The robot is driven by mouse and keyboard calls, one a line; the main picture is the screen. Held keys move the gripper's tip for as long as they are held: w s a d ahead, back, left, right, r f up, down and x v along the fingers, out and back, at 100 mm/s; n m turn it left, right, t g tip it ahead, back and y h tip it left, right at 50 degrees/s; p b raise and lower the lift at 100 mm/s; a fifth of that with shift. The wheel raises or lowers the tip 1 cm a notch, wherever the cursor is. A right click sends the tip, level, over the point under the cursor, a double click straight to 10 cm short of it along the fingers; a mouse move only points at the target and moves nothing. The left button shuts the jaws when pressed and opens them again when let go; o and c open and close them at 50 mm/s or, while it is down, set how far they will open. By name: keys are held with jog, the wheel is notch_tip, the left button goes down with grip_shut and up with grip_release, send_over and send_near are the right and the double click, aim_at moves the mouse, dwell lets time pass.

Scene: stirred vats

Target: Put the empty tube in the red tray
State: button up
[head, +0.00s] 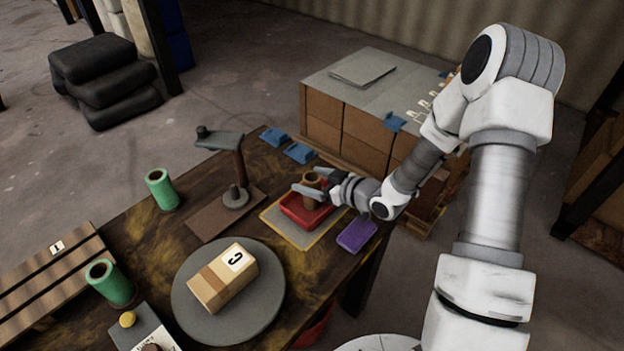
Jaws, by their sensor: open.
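A bare brown tube (313,199) stands upright in the red tray (296,213), with its open end up. My gripper (309,187) is open at the tube's upper part, one finger on the near side. The far finger is partly hidden, and I cannot tell if either touches the tube. The red tray sits on a yellow-edged grey mat (275,224) near the table's right edge. Two green tubes stand upright on the left part of the table, one farther back (162,191) and one nearer (112,286).
A round grey plate (190,322) holds a cardboard box (214,292). A purple block (357,235) lies right of the tray, and blue pieces (299,153) lie behind. Stacked cartons (345,130) stand beyond the table.

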jog(key=p+v, duration=0.1)
jog(key=v, duration=1.1)
